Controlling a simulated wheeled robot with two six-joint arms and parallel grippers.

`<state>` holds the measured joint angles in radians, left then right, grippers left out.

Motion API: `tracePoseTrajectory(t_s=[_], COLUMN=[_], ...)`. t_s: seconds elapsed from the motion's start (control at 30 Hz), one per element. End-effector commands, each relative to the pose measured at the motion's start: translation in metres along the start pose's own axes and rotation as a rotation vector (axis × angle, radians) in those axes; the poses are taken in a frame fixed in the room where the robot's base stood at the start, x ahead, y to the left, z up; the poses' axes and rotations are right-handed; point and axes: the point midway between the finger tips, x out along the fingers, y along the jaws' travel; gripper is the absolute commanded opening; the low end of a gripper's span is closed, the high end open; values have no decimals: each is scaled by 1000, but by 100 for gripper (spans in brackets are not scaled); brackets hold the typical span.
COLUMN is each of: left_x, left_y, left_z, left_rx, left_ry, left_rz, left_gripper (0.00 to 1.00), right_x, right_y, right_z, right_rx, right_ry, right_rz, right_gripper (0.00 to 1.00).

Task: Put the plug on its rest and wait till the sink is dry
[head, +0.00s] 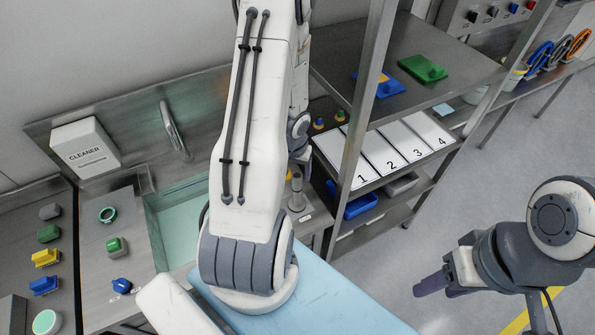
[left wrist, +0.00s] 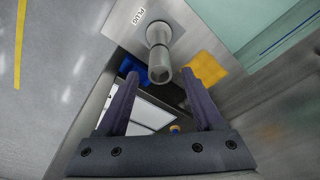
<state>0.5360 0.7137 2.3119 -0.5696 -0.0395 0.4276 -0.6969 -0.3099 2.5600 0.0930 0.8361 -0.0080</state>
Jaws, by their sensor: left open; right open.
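The plug, a grey upright tube (head: 297,194), stands on the steel ledge right of the sink. In the left wrist view the plug (left wrist: 159,38) rises beside a label reading PLUG. The sink (head: 178,222) shows pale green inside, partly hidden by my left arm; whether water lies in it I cannot tell. My left gripper (left wrist: 161,78) is open, its fingertips apart on either side of the plug's top end, not visibly touching it. In the head view its fingers are mostly hidden. My right gripper (head: 432,284) is open and empty over the floor at lower right.
A cleaner dispenser (head: 86,148) and a tap (head: 174,131) stand behind the sink. Several coloured brushes and pads lie at left. A steel rack (head: 437,45) with numbered mats is close to my left arm's right. The floor at right is clear.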

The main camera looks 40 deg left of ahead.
Motion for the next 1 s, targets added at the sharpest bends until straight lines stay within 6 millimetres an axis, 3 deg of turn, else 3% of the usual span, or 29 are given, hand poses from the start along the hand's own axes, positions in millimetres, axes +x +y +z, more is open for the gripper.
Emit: tracePoseTrajectory(t_s=[0.03, 0.2, 0.53, 0.63, 0.73, 0.83, 0.93, 1.0], left_x=[-20, -48, -60, -67, -90, -129, -173, -203], left_y=[0, 0, 0, 9, 36, 82, 133, 165], left_z=[-1, -1, 0, -3, -8, -4, 19, 45], left_rx=[0, -1, 1, 28, 111, 242, 392, 500], left_ry=[0, 0, -1, 3, 9, 13, 10, 2], left_rz=[0, 0, 0, -7, -25, -41, -37, -20], left_gripper=[68, 68, 68, 68, 68, 68, 68, 68], right_x=[-18, -41, -49, -49, -49, -49, -49, -49], right_y=[-1, -3, -4, -3, -4, -3, -3, -3], right_z=[-1, -2, -3, -3, -3, -3, -3, -3], right_rx=[1, 4, 6, 6, 6, 6, 6, 5], right_ry=[0, 0, 0, 0, 0, 0, 0, 0], right_rz=[0, 0, 0, 0, 0, 0, 0, 0], right_gripper=[50, 50, 50, 50, 50, 50, 50, 50])
